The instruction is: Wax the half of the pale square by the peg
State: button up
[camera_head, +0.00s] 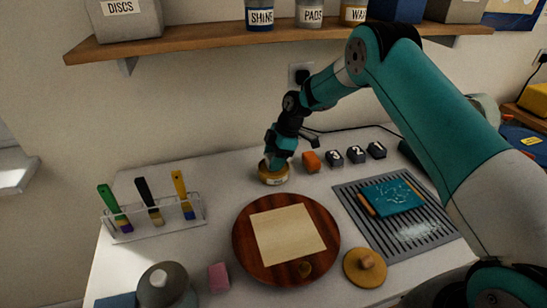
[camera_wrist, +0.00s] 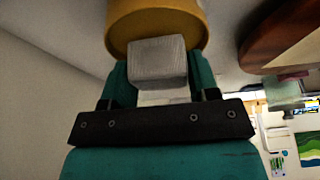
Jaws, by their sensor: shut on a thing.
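The pale square (camera_head: 288,234) lies flat on a round dark-wood board (camera_head: 246,262). A small brown round spot or peg (camera_head: 304,268) shows on the board by the square's front edge; I cannot tell which. My gripper (camera_head: 276,158) is over a yellow-brown round tin (camera_head: 273,178), behind the board. In the wrist view my gripper (camera_wrist: 158,75) is shut on a light grey textured block (camera_wrist: 158,62). The block's end is at the tin (camera_wrist: 155,25); I cannot tell whether it touches. The tin's contents are hidden.
Right of the tin stand an orange block (camera_head: 311,161) and dark numbered blocks (camera_head: 356,154). A grooved mat (camera_head: 420,212) holds a teal cloth-like pad (camera_head: 392,196). A knobbed wooden disc (camera_head: 364,270), pink block (camera_head: 218,277), grey-topped container (camera_head: 166,289) and brush rack (camera_head: 152,219) surround the board. A shelf (camera_head: 200,42) hangs above.

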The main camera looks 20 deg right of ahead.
jog(key=shift+f+b, duration=0.6)
jog(key=shift+b, duration=0.1)
dwell(2.0)
jog(key=shift+r+p, duration=1.65)
jog(key=shift+r, duration=2)
jog(key=shift+f, duration=0.1)
